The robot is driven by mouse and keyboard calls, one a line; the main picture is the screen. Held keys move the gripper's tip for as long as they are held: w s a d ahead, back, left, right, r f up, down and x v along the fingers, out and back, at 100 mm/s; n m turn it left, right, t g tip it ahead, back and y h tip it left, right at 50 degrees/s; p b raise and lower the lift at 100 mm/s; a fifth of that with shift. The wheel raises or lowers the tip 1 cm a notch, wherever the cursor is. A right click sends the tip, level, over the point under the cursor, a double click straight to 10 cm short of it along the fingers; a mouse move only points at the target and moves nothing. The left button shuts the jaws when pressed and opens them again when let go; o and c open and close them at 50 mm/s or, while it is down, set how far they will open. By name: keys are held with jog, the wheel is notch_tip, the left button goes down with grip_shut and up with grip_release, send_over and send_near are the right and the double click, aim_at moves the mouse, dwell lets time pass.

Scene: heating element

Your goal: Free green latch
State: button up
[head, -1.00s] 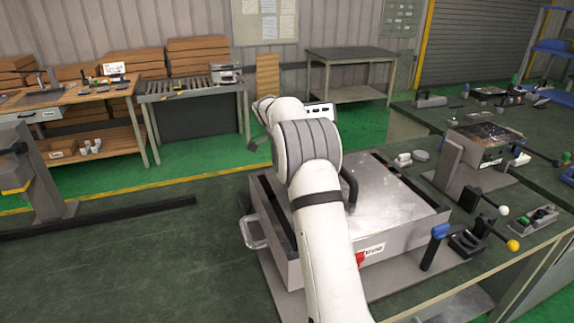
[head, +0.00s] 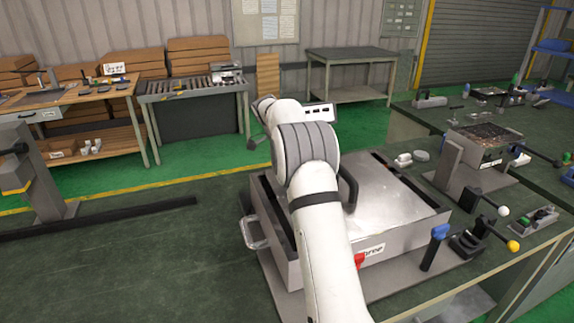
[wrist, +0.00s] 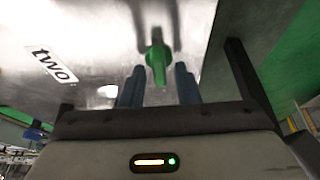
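The green latch (wrist: 158,58) stands out from a shiny metal face in the wrist view. My gripper (wrist: 158,76) shows two blue fingers apart, one on each side of the latch's lower end. I see a gap between the latch and each finger, so it is not clamped. Whether the latch is fully between the tips or just beyond them I cannot tell. In the head view my arm hides the gripper and the green latch. The metal box (head: 405,205) sits on the bench with a red latch (head: 359,261) on its near side.
A label reading "two" (wrist: 52,66) is left of the green latch. A blue-topped lever (head: 436,245) and levers with white (head: 503,211) and yellow (head: 513,246) knobs stand right of the box. The bench left of the box is mostly clear.

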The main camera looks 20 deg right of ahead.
jog(key=shift+o, duration=0.5)
jog(key=v, duration=0.7)
jog(key=shift+a+r, duration=0.2)
jog(key=shift+r, duration=0.15)
jog(key=s+a+r+n+t+y, duration=0.1)
jog(key=s+a+r+n, duration=0.15)
jog(key=s, duration=0.45)
jog(key=s+a+r+n+y, duration=0.1)
jog(key=s+a+n, duration=0.25)
jog(key=s, duration=0.35)
jog(key=s+a+r+n+t, duration=0.15)
jog(key=s+n, duration=0.25)
jog(key=s, duration=0.4)
jog(key=s+a+f+n+y, duration=0.1)
jog(key=s+f+n, duration=0.3)
jog(key=s, duration=0.6)
jog(key=s+a+f+n+y, duration=0.1)
jog(key=s+a+f+n, duration=0.3)
jog(key=s, duration=0.6)
jog(key=shift+s+a, duration=0.2)
